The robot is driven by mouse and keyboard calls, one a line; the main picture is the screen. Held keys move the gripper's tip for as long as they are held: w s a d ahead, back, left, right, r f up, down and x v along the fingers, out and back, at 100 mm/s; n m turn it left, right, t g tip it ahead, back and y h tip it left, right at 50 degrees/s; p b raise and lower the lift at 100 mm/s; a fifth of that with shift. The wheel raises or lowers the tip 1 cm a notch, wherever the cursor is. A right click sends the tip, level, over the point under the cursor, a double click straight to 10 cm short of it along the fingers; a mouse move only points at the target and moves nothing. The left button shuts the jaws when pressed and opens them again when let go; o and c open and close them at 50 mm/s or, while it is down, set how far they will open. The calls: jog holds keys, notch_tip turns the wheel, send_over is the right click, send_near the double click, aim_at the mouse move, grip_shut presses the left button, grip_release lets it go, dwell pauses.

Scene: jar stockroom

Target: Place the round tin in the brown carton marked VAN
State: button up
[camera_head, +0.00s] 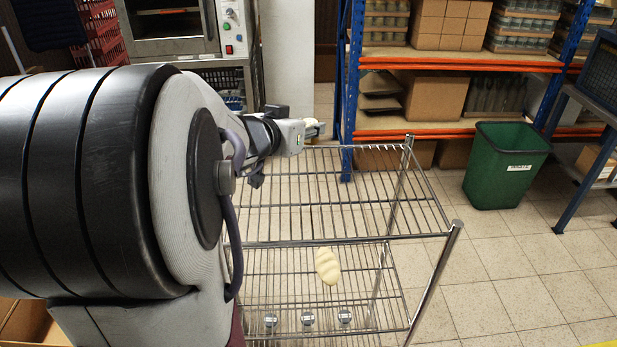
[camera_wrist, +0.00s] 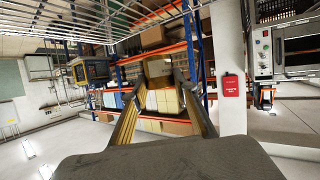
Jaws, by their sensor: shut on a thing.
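My gripper (camera_head: 308,129) is at the end of my arm, above the far left part of the upper wire shelf. In the wrist view its two fingers (camera_wrist: 160,88) are shut on a small tan thing (camera_wrist: 158,68) at the fingertips. I take it to be the round tin, mostly hidden by the fingers. In the head view only a small pale bit shows at the tips. An open brown carton (camera_head: 30,325) is partly in view at the lower left, behind my arm. No VAN marking can be read on it.
A wire rack (camera_head: 330,242) stands in front, its upper shelf bare. Its lower shelf holds a pale lumpy thing (camera_head: 327,266) and three small round items (camera_head: 307,318). A green bin (camera_head: 506,165) stands right, before blue-and-orange racking (camera_head: 460,62) with boxes.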

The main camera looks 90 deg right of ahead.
dwell(0.4)
jog(key=shift+f, duration=0.15)
send_over(305, 181)
jog(key=shift+s+f, duration=0.1)
jog(key=shift+f, duration=2.95)
jog(key=shift+f, duration=0.1)
jog(key=shift+f, duration=1.75)
jog(key=shift+f, duration=0.1)
jog(key=o, duration=1.1)
